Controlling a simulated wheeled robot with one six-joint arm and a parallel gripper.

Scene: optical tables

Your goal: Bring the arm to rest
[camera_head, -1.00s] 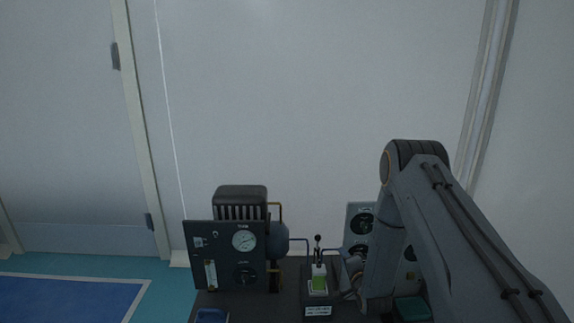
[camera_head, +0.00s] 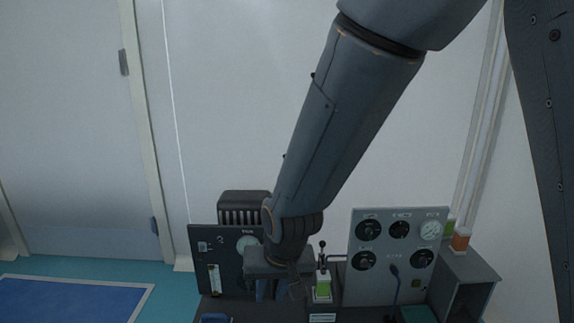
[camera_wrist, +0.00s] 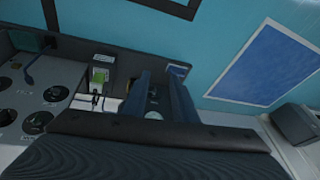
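My arm (camera_head: 335,120) reaches down from the upper right across the head view. My gripper (camera_head: 271,291) hangs in front of the dark gauge panel, left of the small green-filled vessel (camera_head: 322,287). In the wrist view my gripper (camera_wrist: 160,84) shows two parallel fingers set apart. Nothing is held between them; a round dial and bench parts show through the gap. My wrist hides part of the dark panel.
The dark panel (camera_head: 205,262) with a gauge stands left, before a finned unit (camera_head: 240,208). A grey dial panel (camera_head: 385,290) stands right, beside a shelf box (camera_head: 468,268) with small jars (camera_head: 461,239). A blue floor mat (camera_head: 60,303) lies left.

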